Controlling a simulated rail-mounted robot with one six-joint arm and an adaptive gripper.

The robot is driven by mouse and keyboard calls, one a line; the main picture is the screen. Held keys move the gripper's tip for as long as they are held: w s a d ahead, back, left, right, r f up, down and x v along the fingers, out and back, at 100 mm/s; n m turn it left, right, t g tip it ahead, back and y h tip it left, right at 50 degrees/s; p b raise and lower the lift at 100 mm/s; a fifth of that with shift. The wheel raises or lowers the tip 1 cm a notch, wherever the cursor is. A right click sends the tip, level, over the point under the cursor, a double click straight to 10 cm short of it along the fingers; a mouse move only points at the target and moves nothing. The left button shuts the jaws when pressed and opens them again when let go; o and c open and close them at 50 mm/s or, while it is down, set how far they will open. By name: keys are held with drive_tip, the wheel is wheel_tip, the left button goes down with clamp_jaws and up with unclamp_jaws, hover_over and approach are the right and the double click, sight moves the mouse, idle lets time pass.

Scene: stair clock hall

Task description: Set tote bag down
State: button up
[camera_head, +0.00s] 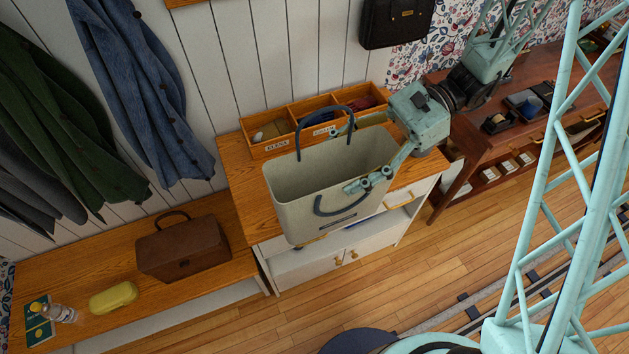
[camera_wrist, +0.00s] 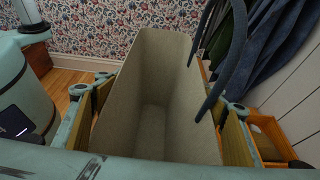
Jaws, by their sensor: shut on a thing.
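A pale grey-beige tote bag (camera_head: 300,211) with dark blue handles is upright at the front of the wooden-topped cabinet (camera_head: 239,187). Its front side overlaps the cabinet's front edge in the head view; I cannot tell whether its base touches the top. My gripper (camera_head: 362,158) comes from the right and is shut on the bag, one finger at each long side. In the wrist view the tote bag (camera_wrist: 155,100) is open and looks empty between the fingers. One handle stands up; the other hangs down the front.
A wooden organiser (camera_head: 263,153) with several compartments stands at the back of the cabinet top. A low bench (camera_head: 97,261) on the left carries a brown case (camera_head: 183,249), a yellow case (camera_head: 114,298) and a bottle (camera_head: 60,313). Coats (camera_head: 140,90) hang above it.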

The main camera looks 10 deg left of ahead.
drive_tip(key=shift+w, duration=0.1)
idle(0.4)
drive_tip(key=w+a+f, duration=0.1)
drive_tip(key=w+a, duration=0.9)
drive_tip(key=w, duration=0.1)
drive_tip(key=shift+w+f+p, duration=0.15)
drive_tip(key=shift+f+p, duration=0.05)
drive_tip(key=shift+p, duration=0.15)
drive_tip(key=shift+a, duration=0.1)
drive_tip(key=shift+w+a+f, duration=0.1)
drive_tip(key=shift+w+f, duration=0.05)
drive_tip(key=shift+f, duration=0.75)
drive_tip(key=shift+w+a+f, duration=0.1)
drive_tip(key=shift+w+f, duration=0.05)
drive_tip(key=shift+f, duration=0.75)
drive_tip(key=o, duration=1.7)
drive_tip(key=shift+f, duration=0.1)
